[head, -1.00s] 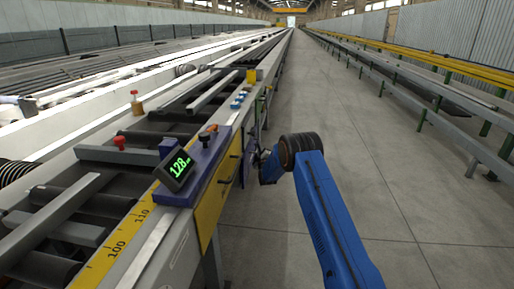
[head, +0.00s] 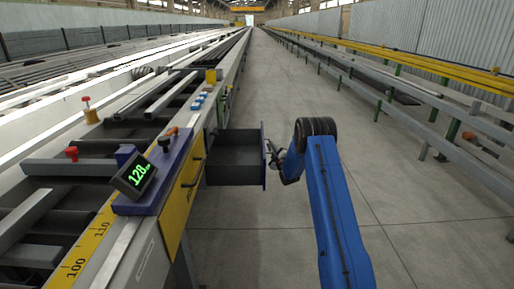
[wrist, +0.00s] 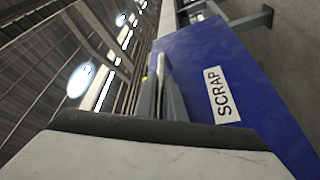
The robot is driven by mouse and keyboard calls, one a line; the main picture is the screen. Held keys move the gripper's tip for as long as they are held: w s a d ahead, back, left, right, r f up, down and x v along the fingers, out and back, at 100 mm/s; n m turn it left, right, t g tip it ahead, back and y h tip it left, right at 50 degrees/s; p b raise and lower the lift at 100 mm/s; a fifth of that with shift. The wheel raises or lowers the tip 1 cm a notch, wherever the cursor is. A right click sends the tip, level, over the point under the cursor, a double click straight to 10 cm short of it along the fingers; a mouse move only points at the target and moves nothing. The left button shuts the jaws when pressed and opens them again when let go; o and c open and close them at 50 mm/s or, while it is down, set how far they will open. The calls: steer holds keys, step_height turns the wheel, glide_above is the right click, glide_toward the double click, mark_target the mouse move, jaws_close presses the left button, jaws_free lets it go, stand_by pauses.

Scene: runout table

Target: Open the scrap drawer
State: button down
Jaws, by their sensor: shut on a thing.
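The scrap drawer (head: 236,161) stands pulled out from the side of the runout table (head: 160,222), with its dark, empty-looking inside showing in the head view. Its blue front panel is seen edge-on there. In the wrist view the blue front (wrist: 215,70) faces me and bears a white SCRAP label (wrist: 222,95). My gripper (head: 276,157) is at the outer side of the drawer front, shut on the drawer's handle.
A yellow panel (head: 183,190) with dark handles is nearer me on the table side. The concrete aisle (head: 400,200) to the right is clear up to a rack with yellow rails (head: 440,69).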

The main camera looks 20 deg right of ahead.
steer(key=shift+s+d+f, duration=0.1)
steer(key=shift+s+d, duration=0.1)
steer(key=shift+d, duration=0.5)
steer(key=shift+s+d+r, duration=0.1)
steer(key=shift+s+d, duration=0.15)
steer(key=shift+d, duration=0.4)
steer(key=shift+s+d+f, duration=0.1)
steer(key=shift+s+d, duration=0.1)
steer(key=shift+d, duration=0.5)
steer(key=c, duration=1.8)
jaws_free()
steer(key=shift+c, duration=0.2)
steer(key=v, duration=1.7)
steer(key=shift+s, duration=0.2)
steer(key=shift+a, duration=0.15)
